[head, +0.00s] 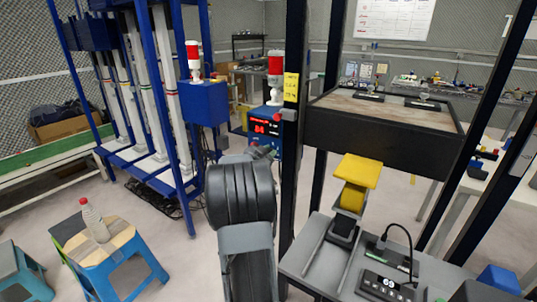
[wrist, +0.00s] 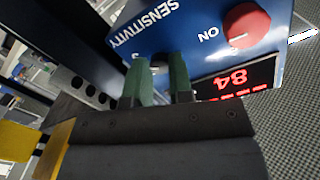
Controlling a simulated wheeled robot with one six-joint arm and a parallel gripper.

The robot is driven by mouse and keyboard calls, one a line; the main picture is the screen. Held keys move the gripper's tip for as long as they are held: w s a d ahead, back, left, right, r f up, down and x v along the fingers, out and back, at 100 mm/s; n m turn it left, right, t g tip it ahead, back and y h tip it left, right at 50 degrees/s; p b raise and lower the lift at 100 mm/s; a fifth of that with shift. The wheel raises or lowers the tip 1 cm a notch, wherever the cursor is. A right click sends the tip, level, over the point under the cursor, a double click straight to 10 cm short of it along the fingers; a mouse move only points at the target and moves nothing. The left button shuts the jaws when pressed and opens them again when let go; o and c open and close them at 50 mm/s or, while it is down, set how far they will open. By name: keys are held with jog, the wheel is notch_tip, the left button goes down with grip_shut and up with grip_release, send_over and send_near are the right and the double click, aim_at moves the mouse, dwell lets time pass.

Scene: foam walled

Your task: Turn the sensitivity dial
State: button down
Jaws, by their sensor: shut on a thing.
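A blue control box (head: 258,145) stands behind my arm in the head view, with a red lit display (head: 266,127). In the wrist view the box (wrist: 190,32) fills the top, with the word SENSITIVITY, a red knob (wrist: 246,25) marked ON, and the red digits (wrist: 236,80) upside down. My gripper (wrist: 160,68) has its two green fingers at the box face below the SENSITIVITY label. It is shut on the sensitivity dial (wrist: 159,61), which is dark and mostly hidden between the fingertips. In the head view my gripper (head: 264,152) is small and partly hidden by my arm.
A black post (head: 295,100) with a yellow note stands just right of the box. A blue rack (head: 190,150) stands left. A grey bench (head: 320,265) with a yellow-topped device (head: 358,172) is at right. A blue stool (head: 75,265) holds a bottle (head: 95,222).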

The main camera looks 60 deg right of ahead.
jog(key=c, duration=1)
grip_release()
jog(key=a, duration=1.3)
jog(key=shift+w+a+r, duration=0.2)
jog(key=shift+a+r, duration=0.05)
jog(key=shift+a, duration=0.15)
